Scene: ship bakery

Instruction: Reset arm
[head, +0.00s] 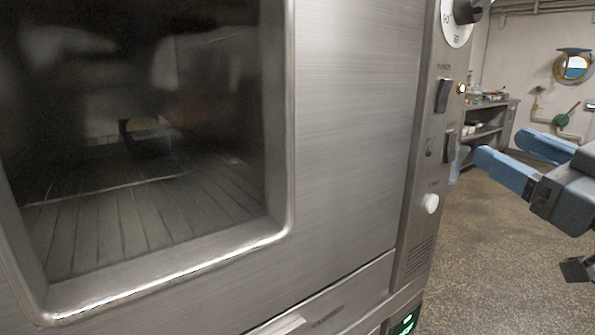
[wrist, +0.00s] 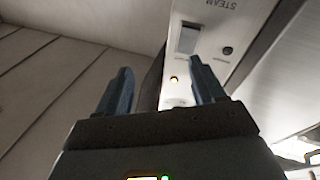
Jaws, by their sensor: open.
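My gripper (head: 497,158) is at the right of the head view, with two blue fingers spread apart and nothing between them. It points left toward the control panel of a steel oven. In the wrist view, my gripper (wrist: 160,88) also shows open and empty, its fingers pointing up. I cannot tell from these views exactly how far the fingertips are from the panel.
The oven (head: 345,120) fills the left and middle of the head view, its dark window facing me. Its panel carries a dial (head: 457,20), rocker switches (head: 443,95) and a white knob (head: 431,203). A shelf unit (head: 487,128) stands behind. Speckled floor (head: 500,260) is clear at right.

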